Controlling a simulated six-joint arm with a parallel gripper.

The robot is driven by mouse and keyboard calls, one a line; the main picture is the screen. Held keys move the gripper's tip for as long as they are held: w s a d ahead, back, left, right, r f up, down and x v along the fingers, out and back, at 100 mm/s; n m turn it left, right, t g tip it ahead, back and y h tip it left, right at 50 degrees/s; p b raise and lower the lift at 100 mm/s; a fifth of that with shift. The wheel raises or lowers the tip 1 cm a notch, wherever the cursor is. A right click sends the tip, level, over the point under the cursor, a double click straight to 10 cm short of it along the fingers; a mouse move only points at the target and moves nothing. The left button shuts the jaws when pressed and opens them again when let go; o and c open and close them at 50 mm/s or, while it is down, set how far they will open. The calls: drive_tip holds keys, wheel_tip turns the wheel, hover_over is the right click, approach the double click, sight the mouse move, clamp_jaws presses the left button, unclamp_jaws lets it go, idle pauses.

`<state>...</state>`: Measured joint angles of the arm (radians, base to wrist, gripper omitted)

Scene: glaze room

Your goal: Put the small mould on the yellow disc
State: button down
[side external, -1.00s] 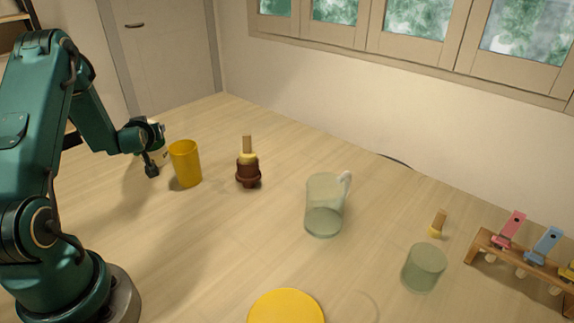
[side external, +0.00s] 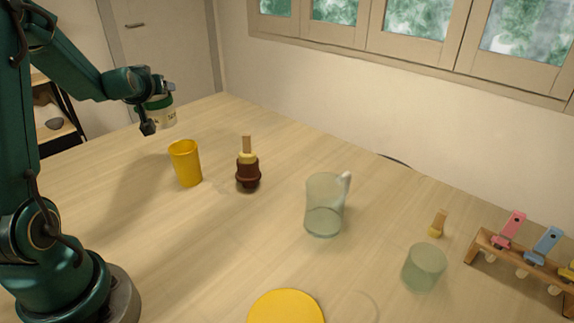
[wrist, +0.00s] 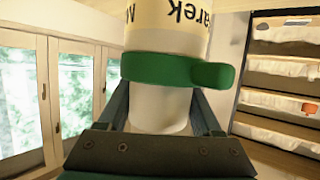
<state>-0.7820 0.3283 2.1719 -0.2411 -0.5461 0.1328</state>
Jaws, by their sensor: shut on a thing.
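The yellow disc (side external: 286,307) lies flat on the table at the front edge of the side view, partly cut off, with nothing on it. My gripper (wrist: 160,115) is shut on a white container with a green band (wrist: 165,70), which shows dark lettering. In the side view the held container (side external: 160,112) is up in the air at the left, above and behind the yellow cup, far from the disc. A small translucent green cylinder (side external: 424,268) stands right of the disc. A larger translucent green vessel with a handle (side external: 324,208) stands mid-table. I cannot tell which is called the small mould.
A yellow cup (side external: 186,163) and a brown pot with a wooden-handled tool (side external: 248,175) stand left of centre. A small wooden-handled piece (side external: 438,224) and a rack with coloured items (side external: 520,258) are at the right. The table between the yellow cup and the disc is clear.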

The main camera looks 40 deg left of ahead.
drive_tip(key=d+r+m+t+h, duration=0.25)
drive_tip(key=d+m+h, duration=0.55)
drive_tip(key=d, duration=1)
drive_tip(key=d+r+m+t+h, duration=0.25)
drive_tip(key=d+m+h, duration=0.5)
drive_tip(key=d, duration=1.05)
drive_tip(key=s+d+f+m+g+h, duration=0.3)
drive_tip(key=s+d+m+g+h, duration=0.5)
drive_tip(key=m+g+h, duration=0.15)
drive_tip(key=shift+m+g+y, duration=0.35)
drive_tip(key=shift+m+y, duration=0.15)
drive_tip(key=shift+s+d+f, duration=0.65)
drive_tip(key=shift+d+f, duration=1.15)
drive_tip(key=shift+d, duration=0.05)
drive_tip(key=shift+s+d+f, duration=0.65)
drive_tip(key=shift+d+f, duration=1.1)
drive_tip(key=shift+d, duration=0.15)
drive_tip(key=shift+s+d+f, duration=0.65)
drive_tip(key=shift+d+f, duration=1.15)
drive_tip(key=shift+d, duration=0.05)
